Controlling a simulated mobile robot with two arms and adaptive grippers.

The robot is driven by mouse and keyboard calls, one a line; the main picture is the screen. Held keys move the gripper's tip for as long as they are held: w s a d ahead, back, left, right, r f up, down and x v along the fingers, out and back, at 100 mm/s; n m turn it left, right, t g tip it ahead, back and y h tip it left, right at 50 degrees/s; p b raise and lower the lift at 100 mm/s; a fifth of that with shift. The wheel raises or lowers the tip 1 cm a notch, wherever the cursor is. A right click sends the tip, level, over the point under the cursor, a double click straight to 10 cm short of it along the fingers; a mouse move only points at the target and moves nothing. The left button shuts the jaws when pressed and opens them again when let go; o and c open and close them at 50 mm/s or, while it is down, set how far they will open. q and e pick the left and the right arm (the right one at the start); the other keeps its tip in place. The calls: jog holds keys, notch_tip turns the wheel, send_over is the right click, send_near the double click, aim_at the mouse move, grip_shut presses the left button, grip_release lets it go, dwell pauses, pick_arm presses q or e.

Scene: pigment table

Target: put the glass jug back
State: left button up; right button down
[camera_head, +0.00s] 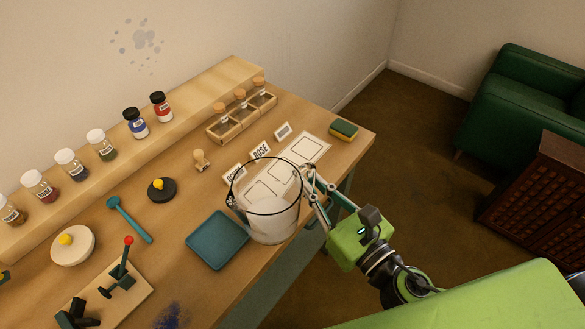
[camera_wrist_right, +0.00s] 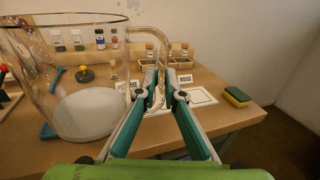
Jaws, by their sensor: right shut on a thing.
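The clear glass jug (camera_head: 281,222) has a dark rim and white stuff in its lower part. It is upright near the table's front edge, in front of the name cards; I cannot tell whether its base touches the table. My right gripper (camera_head: 311,184) is shut on the jug's handle at its right side. In the right wrist view the jug (camera_wrist_right: 75,75) fills the left, and its curved handle (camera_wrist_right: 160,36) comes down between the fingers (camera_wrist_right: 163,95). My left gripper is not in view.
A blue tray (camera_head: 216,241) lies just left of the jug. White sheets (camera_head: 306,149), name cards (camera_head: 261,150) and a sponge (camera_head: 343,130) lie behind and right. Corked vials (camera_head: 241,99) stand in a rack; pigment jars (camera_head: 135,124) line the back shelf. A lever tool (camera_head: 122,262) stands front left.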

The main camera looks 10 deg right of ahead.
jog(key=w+r+n+g+y+p, duration=0.25)
jog(key=w+r+n+y, duration=0.2)
jog(key=w, duration=0.35)
jog(key=shift+m+y, duration=0.25)
jog(key=shift+m, duration=0.2)
jog(key=w+d+f+b, duration=0.2)
jog(key=w+f, duration=0.1)
jog(key=w, duration=0.1)
jog(key=w+d+f+b, duration=0.2)
jog(key=w+f, duration=0.1)
jog(key=w, duration=0.1)
jog(key=w+d+f+b, duration=0.2)
jog(key=w+f, duration=0.2)
jog(key=shift+w+f, duration=0.1)
jog(key=shift+w, duration=0.25)
notch_tip(320, 180, down, 3)
jog(key=shift+w+f, duration=0.15)
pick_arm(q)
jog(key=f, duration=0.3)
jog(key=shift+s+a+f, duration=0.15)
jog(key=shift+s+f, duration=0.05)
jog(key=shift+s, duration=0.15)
pick_arm(e)
jog(key=shift+d, duration=0.1)
